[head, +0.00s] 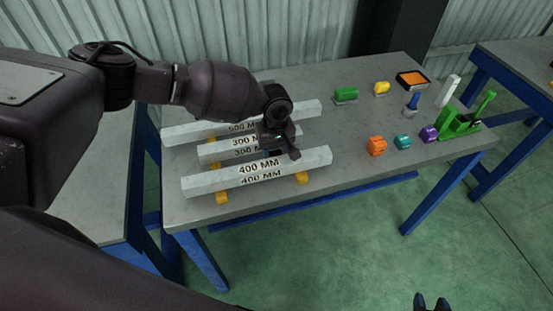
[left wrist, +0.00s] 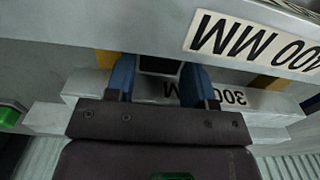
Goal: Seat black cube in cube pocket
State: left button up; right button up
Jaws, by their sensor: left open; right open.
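My left gripper (head: 281,150) is low over the middle beam of the rack, behind the front 400 MM beam (head: 213,182). In the left wrist view its two blue fingers (left wrist: 160,78) are apart. A black square shape (left wrist: 160,66) with a pale edge shows between them. I cannot tell whether it is the black cube or a dark pocket, nor whether the fingers touch it. In the head view the gripper hides this spot, and no other black cube or cube pocket stands out. My right gripper (head: 432,303) shows only its dark tips at the bottom edge, apart and empty.
Grey 300 MM (head: 215,151) and 500 MM (head: 190,131) beams lie behind the front beam, on yellow supports (head: 222,197). To the right stand orange (head: 376,146), teal (head: 403,142) and purple (head: 428,133) blocks, a green clamp (head: 460,124) and an orange-filled tray (head: 412,79).

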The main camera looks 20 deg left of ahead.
pick_arm(q)
notch_tip(320, 180, down, 2)
jog(key=shift+f, duration=0.1)
jog(key=shift+c, duration=0.5)
jog(key=c, duration=0.5)
jog(key=shift+c, duration=0.3)
pick_arm(e)
jog(key=shift+s+d+f, duration=0.1)
jog(key=shift+s+f, duration=0.5)
jog(key=shift+f, duration=0.15)
pick_arm(q)
notch_tip(320, 180, up, 10)
jog(key=shift+f+p, duration=0.25)
jog(key=shift+p, duration=0.5)
notch_tip(320, 180, up, 10)
send_over(275, 153)
jog(key=shift+r+p, duration=0.35)
jog(key=shift+p, duration=0.1)
pick_arm(e)
jog(key=shift+w+r, duration=0.2)
jog(key=shift+r, duration=0.65)
jog(key=shift+w+r, duration=0.15)
jog(key=shift+r, duration=0.7)
